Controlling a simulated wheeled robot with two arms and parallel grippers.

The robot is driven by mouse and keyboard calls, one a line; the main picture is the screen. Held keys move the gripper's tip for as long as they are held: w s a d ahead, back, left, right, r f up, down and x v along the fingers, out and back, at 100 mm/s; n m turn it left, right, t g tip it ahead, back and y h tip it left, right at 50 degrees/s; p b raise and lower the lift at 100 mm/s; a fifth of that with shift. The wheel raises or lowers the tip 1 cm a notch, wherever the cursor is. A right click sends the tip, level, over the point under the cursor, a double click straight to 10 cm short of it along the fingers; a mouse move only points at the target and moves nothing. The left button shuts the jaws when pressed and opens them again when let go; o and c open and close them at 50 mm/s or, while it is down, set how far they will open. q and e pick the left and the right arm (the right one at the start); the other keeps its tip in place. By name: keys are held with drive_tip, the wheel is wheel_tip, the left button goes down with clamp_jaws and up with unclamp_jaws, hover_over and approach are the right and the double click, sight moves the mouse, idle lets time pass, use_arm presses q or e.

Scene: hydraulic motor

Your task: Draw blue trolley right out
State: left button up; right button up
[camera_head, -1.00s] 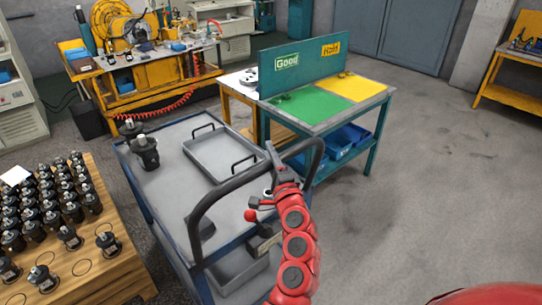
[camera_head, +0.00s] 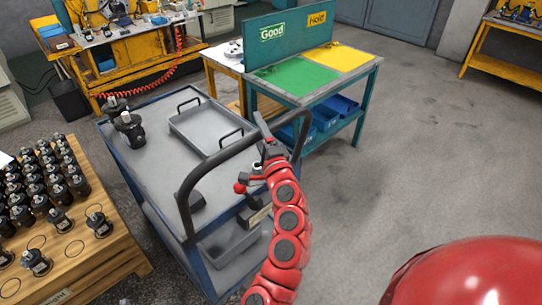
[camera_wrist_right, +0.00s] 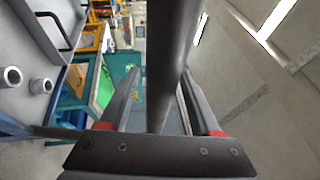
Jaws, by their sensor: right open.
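The blue trolley (camera_head: 118,167) has a grey top and a dark tubular handle (camera_head: 222,152) rising at its near end. My right gripper (camera_head: 267,150) is at the upper bar of this handle, towards its right side. In the right wrist view, the open fingers of the right gripper (camera_wrist_right: 160,82) stand on either side of the handle bar (camera_wrist_right: 171,50), which runs between them. I cannot tell whether a finger touches the bar. My left gripper is not in view.
A grey tray (camera_head: 207,130) and dark motors (camera_head: 130,130) sit on the trolley. A wooden table (camera_head: 85,255) of motors stands close on its left. A teal sorting table (camera_head: 368,78) with green and yellow mats stands behind right. Open floor lies to the right.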

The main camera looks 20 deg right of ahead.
drive_tip(key=s+f+p, duration=0.3)
drive_tip(key=s+p, duration=0.3)
drive_tip(key=s, duration=1)
drive_tip(key=shift+a, duration=0.45)
